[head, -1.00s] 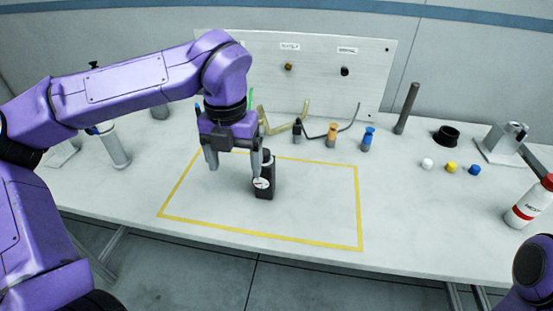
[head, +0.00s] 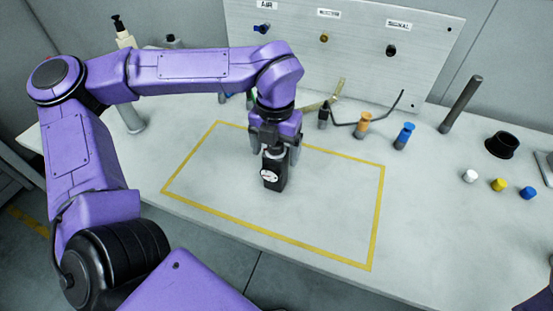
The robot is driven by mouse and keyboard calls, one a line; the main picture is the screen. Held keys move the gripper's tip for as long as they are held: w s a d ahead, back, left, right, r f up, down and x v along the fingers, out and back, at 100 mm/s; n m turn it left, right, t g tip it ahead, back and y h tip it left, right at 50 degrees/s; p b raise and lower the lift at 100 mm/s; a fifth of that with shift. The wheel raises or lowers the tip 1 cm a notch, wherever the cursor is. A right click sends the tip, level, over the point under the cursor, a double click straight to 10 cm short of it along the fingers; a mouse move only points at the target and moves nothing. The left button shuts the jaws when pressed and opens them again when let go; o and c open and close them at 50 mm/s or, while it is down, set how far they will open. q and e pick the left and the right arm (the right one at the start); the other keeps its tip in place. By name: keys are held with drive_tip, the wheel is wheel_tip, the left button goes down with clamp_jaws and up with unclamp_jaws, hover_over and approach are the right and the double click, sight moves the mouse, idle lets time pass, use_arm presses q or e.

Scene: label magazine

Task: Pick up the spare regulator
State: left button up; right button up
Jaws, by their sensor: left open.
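The spare regulator appears to be the small black block (head: 272,172) with a round white gauge on its front. It stands upright on the table inside the yellow taped rectangle. My left gripper (head: 276,152) points down right over it, with its fingers at either side of the regulator's top. The jaws are open, and I cannot tell whether a finger touches it. The gripper and its wrist hide part of the regulator's top. My right gripper is not in view.
A panel (head: 360,60) with labelled ports stands behind. Black, orange (head: 363,123) and blue (head: 404,135) fittings stand behind the tape, with a grey post (head: 461,104), a black ring (head: 502,145) and white, yellow and blue caps at right. The taped area (head: 320,205) is otherwise clear.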

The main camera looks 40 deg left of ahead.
use_arm(q)
drive_tip(key=shift+f, duration=0.9)
drive_tip(key=c, duration=1.4)
clamp_jaws()
drive_tip(key=shift+r, duration=0.1)
